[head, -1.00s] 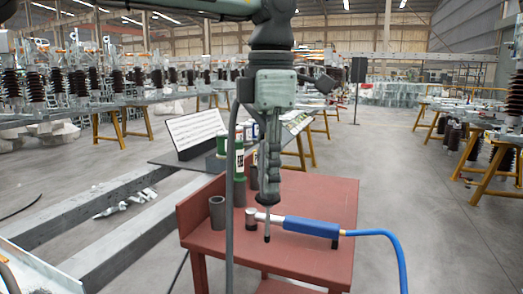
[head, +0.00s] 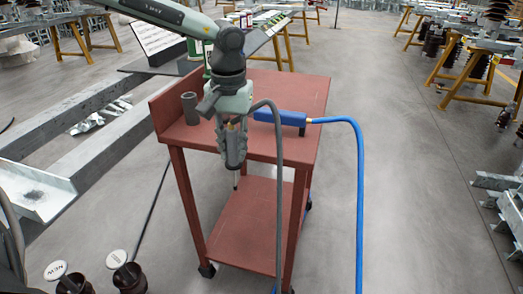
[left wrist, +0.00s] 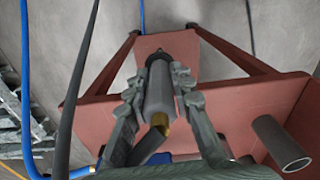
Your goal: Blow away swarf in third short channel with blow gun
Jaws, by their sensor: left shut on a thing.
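My left gripper (head: 234,160) is shut on a grey tool with a thin nozzle (head: 236,181), which looks like the blow gun. It hangs nozzle down, in front of the red cart. In the left wrist view the fingers (left wrist: 158,88) clasp its grey barrel (left wrist: 160,90), with a brass part near its rear. A dark hose (head: 278,150) loops down beside the gripper. A pale metal channel (head: 62,187) at the lower left holds a patch of dark swarf (head: 34,195). I cannot tell which channel in the row it is. My right gripper is not in view.
The red cart (head: 225,240) carries a blue-handled tool (head: 280,117) with a blue hose (head: 360,190) and a grey tube (head: 190,108). Long grey beams (head: 60,115) lie at the left. Two dark pots with labelled discs (head: 117,259) stand at the lower left.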

